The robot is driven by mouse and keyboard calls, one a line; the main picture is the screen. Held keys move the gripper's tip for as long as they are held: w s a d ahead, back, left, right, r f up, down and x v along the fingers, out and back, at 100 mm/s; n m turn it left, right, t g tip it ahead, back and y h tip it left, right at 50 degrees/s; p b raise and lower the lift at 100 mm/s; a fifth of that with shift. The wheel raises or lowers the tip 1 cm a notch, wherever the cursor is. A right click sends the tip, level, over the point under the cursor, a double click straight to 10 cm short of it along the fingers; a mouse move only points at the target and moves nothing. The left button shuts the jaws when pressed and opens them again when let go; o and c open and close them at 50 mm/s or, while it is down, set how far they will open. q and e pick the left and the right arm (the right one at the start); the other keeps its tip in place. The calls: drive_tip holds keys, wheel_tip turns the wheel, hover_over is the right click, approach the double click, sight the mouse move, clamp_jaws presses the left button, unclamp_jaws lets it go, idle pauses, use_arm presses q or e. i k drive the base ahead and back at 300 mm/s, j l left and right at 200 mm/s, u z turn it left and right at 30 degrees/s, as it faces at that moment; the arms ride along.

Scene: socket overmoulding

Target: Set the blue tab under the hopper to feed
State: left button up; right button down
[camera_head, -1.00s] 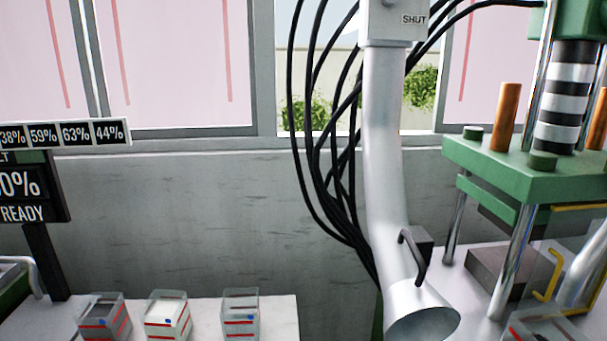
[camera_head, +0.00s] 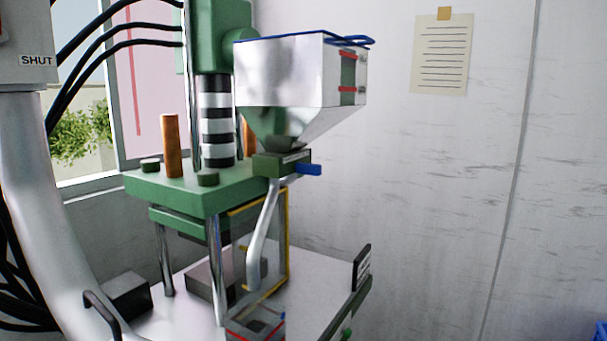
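The metal hopper (camera_head: 278,75) has a blue rim and a tapered bottom, and is mounted beside the green press in the head view. The blue tab (camera_head: 310,169) sticks out to the right from a dark green block (camera_head: 270,164) under the hopper. Lettering on the block is too small to read. A pale chute (camera_head: 262,235) curves down from the block. Neither of my grippers shows in the head view.
The green press (camera_head: 195,190) with chrome columns and orange posts stands on a light bench (camera_head: 320,262). Space right of the tab is open up to the wall.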

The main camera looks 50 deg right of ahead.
sight(302, 168)
drive_tip(key=z, duration=1.75)
drive_tip(key=i+l, duration=0.1)
drive_tip(key=l, duration=0.35)
drive_tip(key=l+z, duration=0.1)
drive_tip(key=l, duration=0.35)
drive_tip(key=i+l, duration=0.15)
drive_tip(key=l, duration=0.3)
drive_tip(key=z, duration=0.05)
